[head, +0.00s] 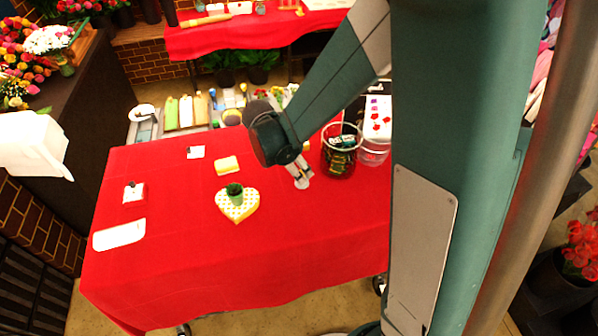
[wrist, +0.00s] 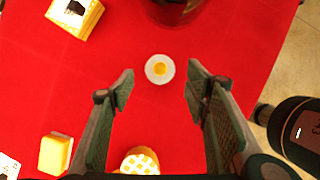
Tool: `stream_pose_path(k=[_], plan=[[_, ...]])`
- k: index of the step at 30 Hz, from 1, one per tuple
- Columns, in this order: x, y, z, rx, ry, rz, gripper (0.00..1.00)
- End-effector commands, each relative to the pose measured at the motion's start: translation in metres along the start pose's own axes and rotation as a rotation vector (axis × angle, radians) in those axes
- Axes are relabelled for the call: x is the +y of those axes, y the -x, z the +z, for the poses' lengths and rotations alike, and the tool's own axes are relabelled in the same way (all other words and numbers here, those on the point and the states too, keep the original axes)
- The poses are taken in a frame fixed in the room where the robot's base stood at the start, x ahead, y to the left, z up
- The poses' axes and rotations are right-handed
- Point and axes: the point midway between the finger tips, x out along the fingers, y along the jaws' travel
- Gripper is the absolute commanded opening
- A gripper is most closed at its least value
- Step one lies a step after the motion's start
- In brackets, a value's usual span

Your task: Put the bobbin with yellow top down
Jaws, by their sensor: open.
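The bobbin with the yellow top (wrist: 159,69) shows from above in the wrist view as a round white disc with a yellow centre, over the red cloth. In the head view a pale round base (head: 302,183), probably the bobbin's, shows on the table under my gripper (head: 300,171). My gripper (wrist: 160,80) is open, with one finger on each side of the bobbin and red cloth visible in both gaps. Neither finger appears to touch it. The fingers partly hide the bobbin in the head view.
The red table (head: 250,255) is clear in front.

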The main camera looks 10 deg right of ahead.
Motion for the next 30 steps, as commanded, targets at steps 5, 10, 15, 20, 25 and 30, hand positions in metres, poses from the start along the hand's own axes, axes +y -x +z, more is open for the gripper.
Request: stream_pose_path(k=[5,10,15,20,25,30], plan=[[0.0,0.021,0.0,0.0,0.001,0.001,0.47],[0.0,0.038,0.0,0.0,0.001,0.001,0.47],[0.0,0.049,0.0,0.0,0.0,0.0,0.47],[0.0,0.054,0.0,0.0,0.0,0.0,0.47],[0.0,0.054,0.0,0.0,0.0,0.0,0.47],[0.0,0.054,0.0,0.0,0.0,0.0,0.47]])
